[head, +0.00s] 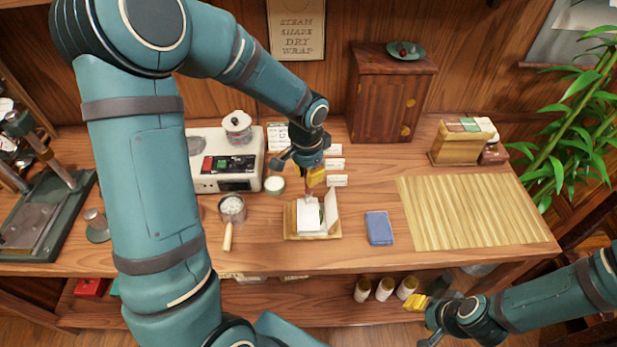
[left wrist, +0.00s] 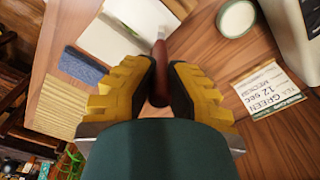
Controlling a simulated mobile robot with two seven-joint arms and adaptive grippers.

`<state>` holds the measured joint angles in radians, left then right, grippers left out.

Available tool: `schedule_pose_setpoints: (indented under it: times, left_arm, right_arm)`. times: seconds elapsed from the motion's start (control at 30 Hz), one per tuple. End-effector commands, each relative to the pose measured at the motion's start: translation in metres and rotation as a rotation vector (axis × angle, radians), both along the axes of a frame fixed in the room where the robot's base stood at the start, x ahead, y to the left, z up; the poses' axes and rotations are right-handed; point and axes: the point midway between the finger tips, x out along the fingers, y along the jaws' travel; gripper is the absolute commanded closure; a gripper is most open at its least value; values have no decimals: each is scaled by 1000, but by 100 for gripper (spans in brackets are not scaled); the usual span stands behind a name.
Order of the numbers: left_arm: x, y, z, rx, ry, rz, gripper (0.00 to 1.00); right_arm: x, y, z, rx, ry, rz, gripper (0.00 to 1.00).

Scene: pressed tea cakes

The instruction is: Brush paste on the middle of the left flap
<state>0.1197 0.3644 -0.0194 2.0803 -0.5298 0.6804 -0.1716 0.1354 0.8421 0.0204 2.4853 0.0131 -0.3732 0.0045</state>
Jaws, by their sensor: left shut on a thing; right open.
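My left gripper (head: 314,178) is shut on a brush with a dark red handle (left wrist: 160,84). The brush points down at the back of a white wrapper (head: 309,217), which lies on a wooden block (head: 291,234). In the left wrist view the bristle end (left wrist: 161,34) is at the edge of the white paper (left wrist: 95,57); I cannot tell whether it touches. One flap (head: 331,208) stands up at the right; the flaps at the left are hard to make out. A white paste dish (head: 275,184) stands behind left. My right gripper (head: 416,302) is open and empty, low at the right.
A blue cloth or pad (head: 379,228) lies right of the block, then a bamboo mat (head: 470,213). Small label cards (head: 336,164) and a scale-like appliance (head: 205,182) are behind. The front table strip is clear.

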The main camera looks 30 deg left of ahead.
Motion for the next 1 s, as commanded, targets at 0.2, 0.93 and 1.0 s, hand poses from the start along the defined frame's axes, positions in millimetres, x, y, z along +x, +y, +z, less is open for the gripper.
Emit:
schedule_pose_setpoints:
  times: [0.2,0.93,1.0]
  left_arm:
    - [3,2,-1,-1,1,1,100]
    - [3,2,43,0,0,0,100]
    - [3,2,50,0,0,0,100]
  right_arm:
    - [0,0,1,0,0,0,53]
    - [0,0,34,0,0,0,53]
    - [0,0,38,0,0,0,53]
